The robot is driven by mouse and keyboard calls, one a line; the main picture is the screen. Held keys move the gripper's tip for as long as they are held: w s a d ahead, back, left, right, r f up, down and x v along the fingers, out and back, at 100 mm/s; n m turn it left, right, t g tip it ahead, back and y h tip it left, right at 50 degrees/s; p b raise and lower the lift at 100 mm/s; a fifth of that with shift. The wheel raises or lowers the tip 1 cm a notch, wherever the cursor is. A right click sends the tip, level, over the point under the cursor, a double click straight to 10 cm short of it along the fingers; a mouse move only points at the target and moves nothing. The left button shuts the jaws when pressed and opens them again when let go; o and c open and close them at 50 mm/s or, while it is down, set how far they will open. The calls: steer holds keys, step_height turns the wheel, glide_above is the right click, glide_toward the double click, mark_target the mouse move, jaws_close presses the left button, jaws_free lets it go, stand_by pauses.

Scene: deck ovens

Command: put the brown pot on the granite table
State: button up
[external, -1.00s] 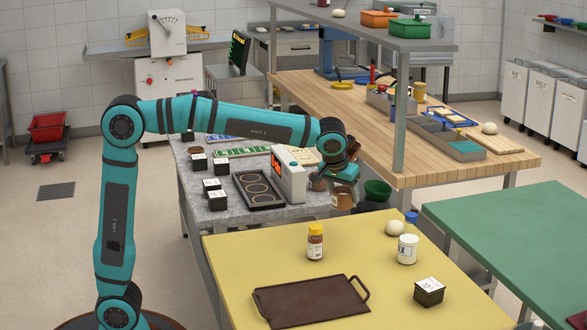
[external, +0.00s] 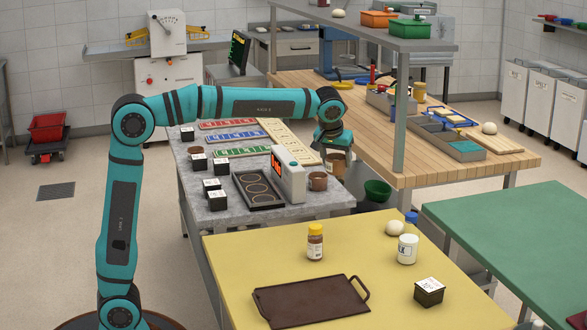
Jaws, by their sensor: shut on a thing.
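My gripper (external: 334,150) points down and is shut on a brown pot (external: 336,165). The pot is upright and appears to hang near the right edge of the granite table (external: 225,203), close to the wooden bench. I cannot tell its exact height or whether it touches anything. A second brown pot (external: 318,181) stands on the granite table, just right of a white device with a red display (external: 290,175). My gripper is behind and above this second pot.
The granite table also bears a black tray with rings (external: 258,190), several black boxes, coloured strips (external: 235,135) and a pale board.

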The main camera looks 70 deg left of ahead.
steer(key=s+a+n+g, duration=0.1)
steer(key=s+a+n, duration=0.15)
steer(key=a, duration=1.15)
steer(key=s+a+n+g+y, duration=0.1)
steer(key=s+a+n, duration=0.15)
steer(key=a, duration=1.05)
steer(key=s+a+n, duration=0.2)
steer(key=s+a, duration=0.1)
steer(key=a, duration=1.1)
steer(key=s+a+n+g, duration=0.3)
steer(key=s+a+n, duration=0.3)
steer(key=s+a, duration=2.25)
steer(key=shift+w+a+f, duration=0.25)
steer(key=shift+a+f, duration=0.1)
steer(key=shift+f, duration=2.2)
steer(key=shift+w+a+f, duration=0.25)
steer(key=shift+a+f, duration=0.1)
steer(key=shift+f, duration=2.2)
steer(key=shift+w+a+f, duration=0.25)
steer(key=shift+a+f, duration=0.1)
steer(key=shift+f, duration=2.2)
steer(key=o, duration=1.1)
steer(key=shift+f, duration=0.15)
